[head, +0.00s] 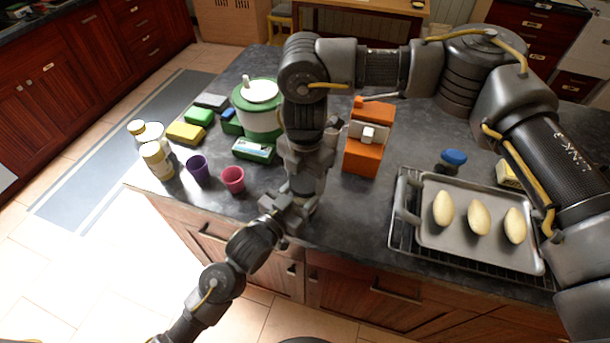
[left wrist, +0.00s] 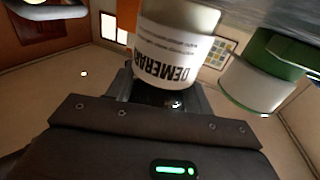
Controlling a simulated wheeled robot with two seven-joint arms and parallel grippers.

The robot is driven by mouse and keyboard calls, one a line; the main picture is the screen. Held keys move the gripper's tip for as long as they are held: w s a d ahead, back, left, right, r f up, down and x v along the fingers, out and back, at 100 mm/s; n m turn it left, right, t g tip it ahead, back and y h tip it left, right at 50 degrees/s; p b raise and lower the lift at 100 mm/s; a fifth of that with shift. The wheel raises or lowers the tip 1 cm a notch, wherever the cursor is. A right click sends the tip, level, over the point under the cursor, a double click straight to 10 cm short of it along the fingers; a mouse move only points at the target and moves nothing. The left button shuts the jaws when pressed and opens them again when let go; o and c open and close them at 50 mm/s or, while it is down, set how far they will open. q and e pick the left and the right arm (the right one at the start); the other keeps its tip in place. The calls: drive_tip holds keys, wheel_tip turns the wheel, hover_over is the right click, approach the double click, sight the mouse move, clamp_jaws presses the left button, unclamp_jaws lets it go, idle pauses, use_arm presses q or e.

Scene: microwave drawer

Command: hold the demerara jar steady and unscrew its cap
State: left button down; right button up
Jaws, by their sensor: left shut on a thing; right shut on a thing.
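The demerara jar (left wrist: 166,62) shows in the left wrist view, with a white label whose lettering appears upside down in the picture. My left gripper (left wrist: 160,98) is shut on the jar's body. In the head view my left gripper (head: 283,208) is at the counter's front edge, and the jar is hidden there by the grippers. My right gripper (head: 303,188) comes down from above and meets my left one at the jar. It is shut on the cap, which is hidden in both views.
A green-and-white pot (head: 260,120) stands behind on the counter (head: 225,220), with purple (head: 197,170) and pink (head: 233,180) cups to the left. An orange appliance (head: 364,158) stands right of my right arm. A tray (head: 428,240) with pale oval pieces lies further right.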

use_arm(q)
drive_tip(key=shift+f, duration=0.1)
use_arm(e)
drive_tip(key=n, duration=0.7)
drive_tip(key=shift+n, duration=0.4)
drive_tip(key=n, duration=0.7)
drive_tip(key=shift+n, duration=0.3)
drive_tip(key=n, duration=1.5)
drive_tip(key=shift+s+n, duration=0.1)
drive_tip(key=shift+n, duration=0.2)
drive_tip(key=shift+a, duration=0.1)
drive_tip(key=shift+r, duration=0.2)
drive_tip(key=shift+r, duration=1)
